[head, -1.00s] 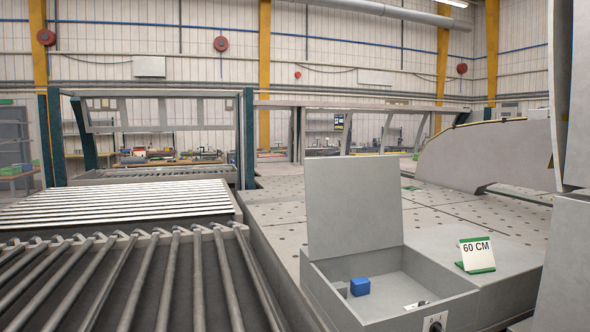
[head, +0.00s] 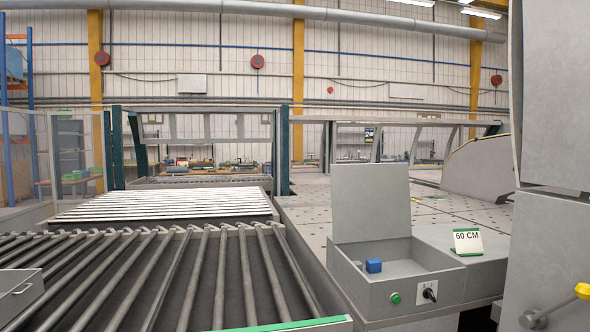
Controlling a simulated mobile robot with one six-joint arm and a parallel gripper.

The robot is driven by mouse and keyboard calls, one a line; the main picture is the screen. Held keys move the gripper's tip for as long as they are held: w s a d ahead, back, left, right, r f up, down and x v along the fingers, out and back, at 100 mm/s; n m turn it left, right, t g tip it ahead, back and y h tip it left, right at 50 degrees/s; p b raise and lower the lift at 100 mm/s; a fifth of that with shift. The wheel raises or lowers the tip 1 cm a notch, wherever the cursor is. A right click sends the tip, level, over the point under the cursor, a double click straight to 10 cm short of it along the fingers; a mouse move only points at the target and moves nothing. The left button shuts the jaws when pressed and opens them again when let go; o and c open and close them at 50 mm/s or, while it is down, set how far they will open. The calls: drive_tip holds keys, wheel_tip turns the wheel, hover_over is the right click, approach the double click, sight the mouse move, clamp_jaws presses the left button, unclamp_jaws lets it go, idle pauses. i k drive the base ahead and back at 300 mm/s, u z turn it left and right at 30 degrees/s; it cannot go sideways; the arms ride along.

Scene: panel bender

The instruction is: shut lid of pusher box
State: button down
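The pusher box (head: 377,292) is a grey open-topped box at the lower right of the head view, at the near corner of the perforated table. Its lid (head: 371,203) stands upright along the box's back edge, so the box is open. The box's front carries a green button (head: 395,298) and a black switch (head: 430,291). My gripper is not in view.
A roller conveyor (head: 160,275) fills the left foreground. A "60 CM" sign (head: 467,241) stands right of the box. A large grey machine housing (head: 548,255) with a yellow-knobbed lever (head: 583,290) is close at the right.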

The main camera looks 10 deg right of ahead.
sight(370, 202)
drive_tip(key=u, duration=0.2)
drive_tip(key=i, duration=1.8)
drive_tip(key=z, duration=0.3)
drive_tip(key=k, duration=0.6)
drive_tip(key=u, duration=0.2)
drive_tip(key=k, duration=0.2)
drive_tip(key=z, duration=0.35)
drive_tip(key=i, duration=0.8)
drive_tip(key=u, duration=0.05)
